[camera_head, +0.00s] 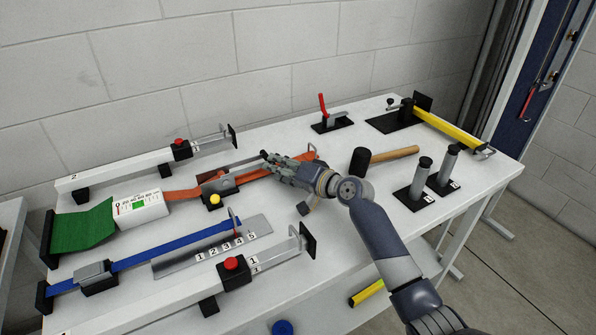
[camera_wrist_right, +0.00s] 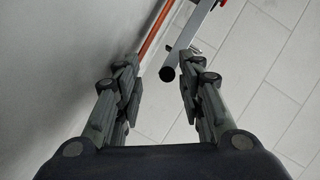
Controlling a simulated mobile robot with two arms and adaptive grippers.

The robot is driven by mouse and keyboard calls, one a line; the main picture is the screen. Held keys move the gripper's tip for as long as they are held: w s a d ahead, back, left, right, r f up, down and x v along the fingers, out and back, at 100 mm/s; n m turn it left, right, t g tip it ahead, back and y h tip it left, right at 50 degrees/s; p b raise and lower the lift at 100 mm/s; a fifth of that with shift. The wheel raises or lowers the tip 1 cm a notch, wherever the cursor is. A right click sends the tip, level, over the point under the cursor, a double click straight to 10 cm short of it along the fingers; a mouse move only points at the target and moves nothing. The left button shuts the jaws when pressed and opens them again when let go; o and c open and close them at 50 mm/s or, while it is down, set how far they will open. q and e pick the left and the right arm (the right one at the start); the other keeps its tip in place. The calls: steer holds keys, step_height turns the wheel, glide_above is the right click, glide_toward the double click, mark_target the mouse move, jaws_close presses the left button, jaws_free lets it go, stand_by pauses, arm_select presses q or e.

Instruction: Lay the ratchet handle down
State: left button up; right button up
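The ratchet (camera_head: 222,187) sits on the orange strap (camera_head: 182,195) in the middle of the white table. A yellow knob shows at its front. A thin bar, which looks like its handle (camera_head: 238,164), slants up to the right toward my right gripper (camera_head: 272,160). In the right wrist view my right gripper (camera_wrist_right: 160,82) is open, its two fingers spread apart. A grey bar with a dark round end (camera_wrist_right: 181,55), likely the handle, lies ahead between the fingertip lines; no contact is visible. The orange strap (camera_wrist_right: 152,32) runs beside it. My left gripper is not in view.
A red-handled clamp (camera_head: 330,118) and a yellow strap (camera_head: 447,130) are behind. Rails (camera_head: 130,172), a blue strap (camera_head: 165,245) and a numbered plate (camera_head: 215,248) crowd the left and front.

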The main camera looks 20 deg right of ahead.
steer(key=v, duration=0.8)
steer(key=shift+d+r, duration=0.2)
steer(key=shift+r, duration=0.2)
steer(key=shift+w, duration=0.1)
